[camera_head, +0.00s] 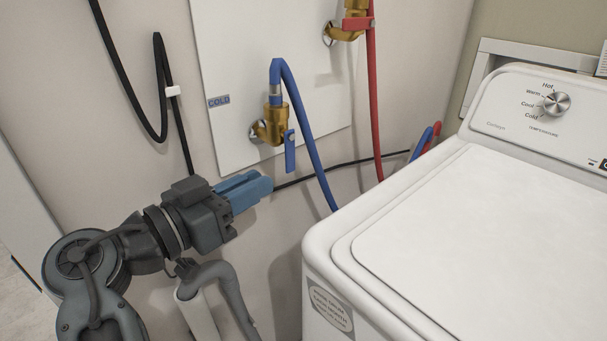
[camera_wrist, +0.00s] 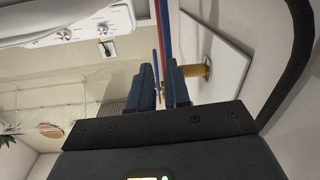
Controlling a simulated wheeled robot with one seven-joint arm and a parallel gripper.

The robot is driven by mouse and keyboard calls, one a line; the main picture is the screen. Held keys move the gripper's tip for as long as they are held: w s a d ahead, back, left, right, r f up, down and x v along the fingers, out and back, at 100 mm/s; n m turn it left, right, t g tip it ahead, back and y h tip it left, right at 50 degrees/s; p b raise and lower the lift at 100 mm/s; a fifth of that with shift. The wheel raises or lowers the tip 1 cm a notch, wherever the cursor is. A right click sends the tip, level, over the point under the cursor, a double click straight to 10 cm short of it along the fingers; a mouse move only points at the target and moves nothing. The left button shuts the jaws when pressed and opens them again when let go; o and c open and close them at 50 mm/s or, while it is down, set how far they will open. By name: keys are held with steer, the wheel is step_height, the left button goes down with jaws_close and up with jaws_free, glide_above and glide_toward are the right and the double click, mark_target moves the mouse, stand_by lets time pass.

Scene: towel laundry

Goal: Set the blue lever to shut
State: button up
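The blue lever (camera_head: 290,152) hangs straight down from the brass cold valve (camera_head: 274,122), beside its lower body. The valve is on a white panel next to a "COLD" label (camera_head: 218,101). My gripper (camera_head: 264,184), with blue fingers, is below and left of the lever in the head view, apart from it. In the wrist view the fingers (camera_wrist: 160,88) stand apart with a narrow gap. A thin blue strip, perhaps the lever, shows beyond this gap, and the brass valve (camera_wrist: 196,71) shows to the right. Nothing is seen gripped.
A blue hose (camera_head: 308,130) loops from the valve down behind the white washer (camera_head: 440,240). A red hose (camera_head: 374,100) hangs from a second brass valve (camera_head: 348,27) at upper right. A black cable (camera_head: 340,166) runs along the wall. A grey pipe (camera_head: 222,285) stands below my gripper.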

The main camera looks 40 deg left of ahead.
mark_target(291, 172)
steer(key=shift+w+d+r+m+h+p, duration=0.15)
steer(key=shift+w+r+m+h, duration=0.15)
steer(key=shift+w, duration=0.9)
steer(key=shift+w+d+r+m+h+p, duration=0.15)
steer(key=shift+w+m+h, duration=0.15)
steer(key=shift+w, duration=0.95)
steer(key=shift+w+d+r+m+h+p, duration=0.1)
steer(key=shift+w+r+m+h, duration=0.25)
steer(key=shift+w, duration=0.85)
steer(key=shift+f, duration=0.15)
steer(key=shift+c, duration=0.5)
jaws_close()
